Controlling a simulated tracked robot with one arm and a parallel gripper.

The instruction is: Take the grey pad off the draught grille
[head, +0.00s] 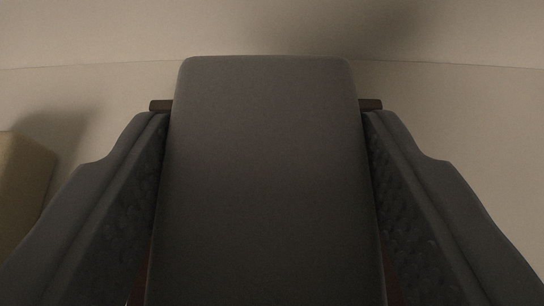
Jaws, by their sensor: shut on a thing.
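The grey pad (268,170) fills the middle of the head view, a large block with rounded corners. My gripper (268,118) is shut on it, with one dark finger along its left side and one along its right. A thin dark brown bar (371,104) shows past both sides of the pad near the fingertips; I cannot tell whether it belongs to the pad or to something behind it. No draught grille can be made out. The pad hides what lies directly behind it, so I cannot tell whether it touches anything there.
A yellowish-brown block (22,185) stands at the left edge, partly cut off, with a shadow beside it. A plain beige surface (470,130) spreads behind, with a faint curved line across it. The right side looks clear.

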